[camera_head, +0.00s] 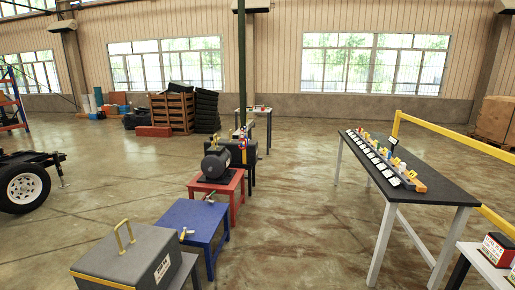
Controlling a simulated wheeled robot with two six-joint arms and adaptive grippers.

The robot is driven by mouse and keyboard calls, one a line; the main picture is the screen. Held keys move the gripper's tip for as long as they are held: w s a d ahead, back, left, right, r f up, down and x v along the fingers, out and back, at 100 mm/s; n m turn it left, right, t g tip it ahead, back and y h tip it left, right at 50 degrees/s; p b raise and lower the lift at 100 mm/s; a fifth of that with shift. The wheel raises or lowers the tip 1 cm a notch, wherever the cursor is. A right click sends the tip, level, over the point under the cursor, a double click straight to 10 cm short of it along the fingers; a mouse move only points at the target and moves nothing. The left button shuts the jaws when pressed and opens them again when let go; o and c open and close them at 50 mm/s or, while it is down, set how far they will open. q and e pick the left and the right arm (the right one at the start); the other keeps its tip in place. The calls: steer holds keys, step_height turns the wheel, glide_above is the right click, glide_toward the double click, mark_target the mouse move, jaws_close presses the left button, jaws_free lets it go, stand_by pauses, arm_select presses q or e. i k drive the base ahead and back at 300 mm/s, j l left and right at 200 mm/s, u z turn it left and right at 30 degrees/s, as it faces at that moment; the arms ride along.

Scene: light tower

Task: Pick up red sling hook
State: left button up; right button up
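A row of small yellow, orange and reddish items (391,162) stands on a long black-topped table (438,184) at the right, with a line of white labels along its left side. The items are too small for me to tell which of them, if any, is the red sling hook. Neither of my grippers is in view.
A grey block (115,262) with a yellow handle, a blue table (203,217) and a red stand (236,184) bearing a dark motor (215,164) line the centre left. A yellow rail (445,130) runs behind the black table. Open floor (300,215) lies between.

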mark_target(242, 131)
steer(key=i, duration=2.15)
steer(key=i+j+z, duration=0.1)
steer(key=i, duration=1)
steer(key=i+j, duration=0.1)
steer(key=i, duration=1)
